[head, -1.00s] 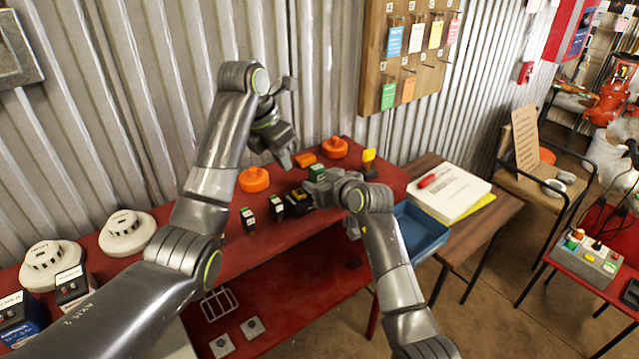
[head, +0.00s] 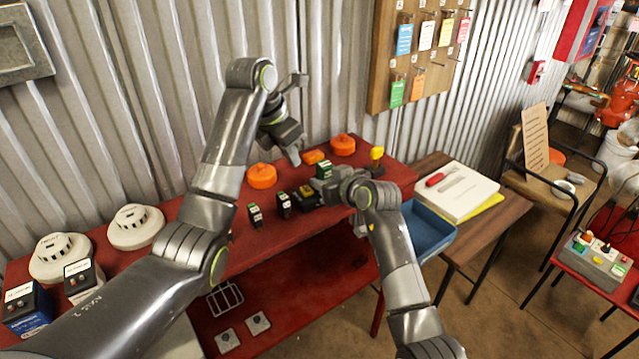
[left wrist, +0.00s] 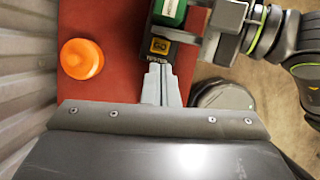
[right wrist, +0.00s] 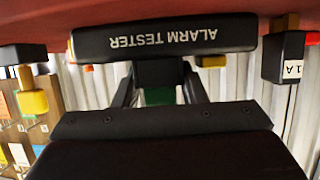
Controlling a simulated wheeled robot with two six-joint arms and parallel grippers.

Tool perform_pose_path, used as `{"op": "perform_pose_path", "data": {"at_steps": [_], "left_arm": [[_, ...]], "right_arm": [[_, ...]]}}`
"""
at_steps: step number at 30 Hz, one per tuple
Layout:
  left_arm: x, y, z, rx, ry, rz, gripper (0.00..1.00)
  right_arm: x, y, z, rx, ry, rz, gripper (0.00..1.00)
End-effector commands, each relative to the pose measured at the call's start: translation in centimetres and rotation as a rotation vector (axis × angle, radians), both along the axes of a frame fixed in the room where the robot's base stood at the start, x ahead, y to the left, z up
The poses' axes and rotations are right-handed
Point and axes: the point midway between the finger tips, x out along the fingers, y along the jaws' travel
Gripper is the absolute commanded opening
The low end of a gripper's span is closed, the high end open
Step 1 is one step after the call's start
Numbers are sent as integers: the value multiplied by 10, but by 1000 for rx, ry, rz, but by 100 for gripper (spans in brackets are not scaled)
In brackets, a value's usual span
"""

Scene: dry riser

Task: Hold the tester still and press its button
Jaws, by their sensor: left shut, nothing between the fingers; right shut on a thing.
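The alarm tester (head: 306,195) is a black block with a yellow square, near the front edge of the red bench. The right wrist view shows its black side lettered ALARM TESTER (right wrist: 150,36), upside down. My right gripper (head: 328,186) is shut on it from the right. A green-topped part (head: 324,170) shows at the grip; it also shows in the left wrist view (left wrist: 169,11). My left gripper (head: 296,160) is shut and empty, above and behind the tester. In the left wrist view its fingertips (left wrist: 160,72) point at the yellow square (left wrist: 160,46); contact cannot be told.
Orange round caps (head: 262,176) (head: 342,145) stand behind on the red bench (head: 240,250). Two small black blocks (head: 255,215) (head: 283,204) stand left of the tester. White detectors (head: 135,226) are further left. A blue tray (head: 428,232) lies to the right.

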Motion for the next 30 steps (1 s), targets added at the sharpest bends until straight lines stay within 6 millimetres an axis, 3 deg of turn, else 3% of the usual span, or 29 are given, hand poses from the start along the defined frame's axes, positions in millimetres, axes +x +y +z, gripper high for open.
{"op": "perform_pose_path", "data": {"at_steps": [15,30], "left_arm": [[18,-16,12,-31,-479,-565,0],[20,-18,18,-18,-580,-658,0]], "right_arm": [[0,0,0,-1,1,0,7],[0,0,-1,-1,1,0,7]]}}
